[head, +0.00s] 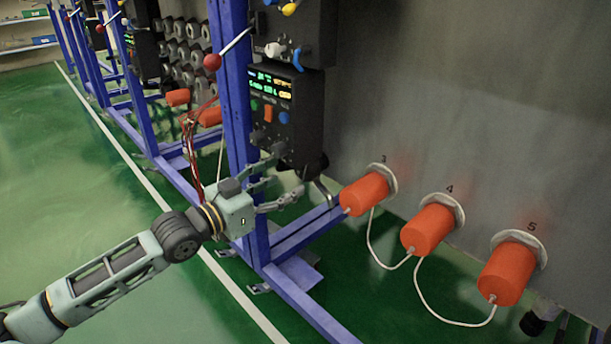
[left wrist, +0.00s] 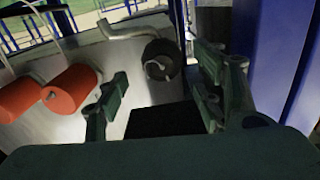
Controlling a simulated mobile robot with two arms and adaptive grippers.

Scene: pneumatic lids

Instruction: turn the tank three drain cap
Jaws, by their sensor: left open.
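The tank three drain cap (head: 364,195) is an orange cylinder under the number 3 on the grey tank wall, with a white ring behind it and a white cord at its front. My left gripper (head: 291,180) is open and empty, to the left of this cap and apart from it. In the left wrist view my open fingers (left wrist: 160,78) have a dark round part (left wrist: 162,60) with a bent grey pipe beyond them. Two orange caps show left of the fingers there; the nearer one (left wrist: 72,90) seems to be cap three. My right gripper is not in view.
Orange caps four (head: 428,230) and five (head: 507,274) are to the right, joined by white cords. A black control box (head: 286,112) and a blue frame post (head: 238,95) stand close to my left gripper. Green floor (head: 60,180) is open at left.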

